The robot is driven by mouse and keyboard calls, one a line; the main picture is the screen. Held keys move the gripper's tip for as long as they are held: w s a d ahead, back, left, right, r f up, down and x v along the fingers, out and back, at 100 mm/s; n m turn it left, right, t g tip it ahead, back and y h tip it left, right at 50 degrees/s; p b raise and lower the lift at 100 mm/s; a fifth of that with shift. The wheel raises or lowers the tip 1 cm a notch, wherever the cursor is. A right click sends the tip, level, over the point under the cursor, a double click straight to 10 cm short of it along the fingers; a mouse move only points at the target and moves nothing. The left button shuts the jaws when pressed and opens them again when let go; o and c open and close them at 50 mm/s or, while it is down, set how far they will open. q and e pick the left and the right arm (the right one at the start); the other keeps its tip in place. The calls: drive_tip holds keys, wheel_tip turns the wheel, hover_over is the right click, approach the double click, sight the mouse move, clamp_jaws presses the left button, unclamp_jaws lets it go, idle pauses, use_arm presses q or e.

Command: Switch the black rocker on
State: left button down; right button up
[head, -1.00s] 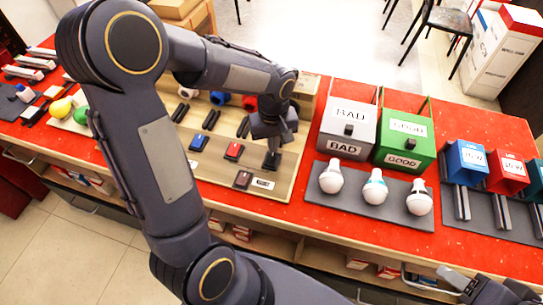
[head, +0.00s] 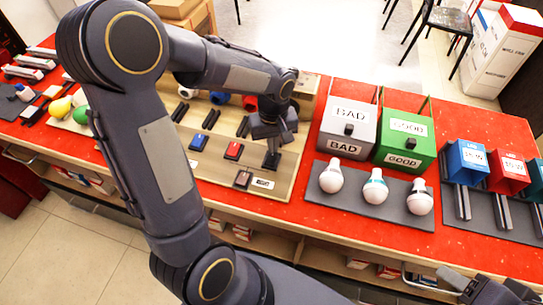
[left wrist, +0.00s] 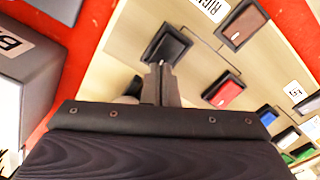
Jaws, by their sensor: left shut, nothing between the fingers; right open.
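The black rocker (left wrist: 167,46) is a dark switch in a frame on the pale wooden board (left wrist: 120,45). In the head view the black rocker (head: 270,162) is partly covered by my left gripper. My left gripper (head: 271,152) is shut and empty, pointing down at the rocker. In the left wrist view its fingertips (left wrist: 161,66) overlap the rocker's near edge; I cannot tell whether they touch or which way the rocker is tipped. My right gripper (head: 490,290) is only partly in view at the bottom right, open and away from the board.
Red (head: 233,150), blue (head: 198,142) and brown (head: 242,179) rockers sit close by on the same board. A grey BAD box (head: 345,125) and a green GOOD box (head: 408,140) stand to the right, behind bulbs on a grey mat (head: 315,200).

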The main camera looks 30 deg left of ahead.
use_arm(q)
drive_tip(key=shift+f+b, duration=0.6)
drive_tip(key=shift+f, duration=0.2)
drive_tip(key=shift+r, duration=0.1)
drive_tip(key=shift+r+p, duration=2.75)
drive_tip(key=shift+r, duration=0.75)
